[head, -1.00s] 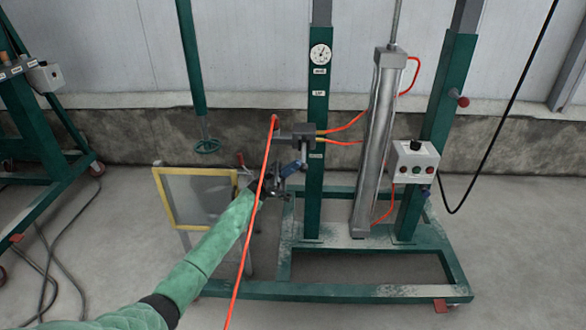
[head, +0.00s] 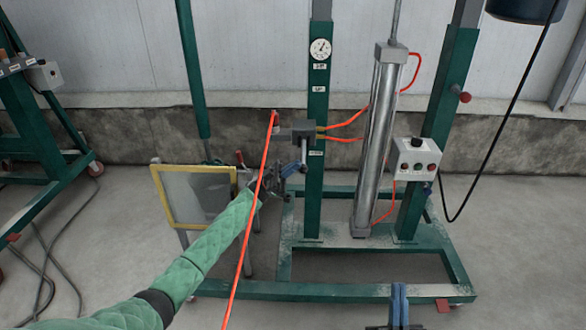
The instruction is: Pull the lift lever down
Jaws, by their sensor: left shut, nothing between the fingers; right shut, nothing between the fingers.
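The grey valve block (head: 297,134) is fixed to the left green post, with orange hoses on it. A short bar (head: 304,151) hangs below it and could be the lift lever, but it is too small to tell it from my gripper. My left gripper (head: 291,169) is shut and empty just below the valve block. Whether it touches the lever cannot be told.
A hose (head: 247,225) crosses in front of my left forearm. A yellow-framed panel (head: 193,225) stands to its left. A control box (head: 415,158) is on the right post. The green floor frame (head: 330,291) lies below. A dark bucket (head: 524,10) hangs at top right.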

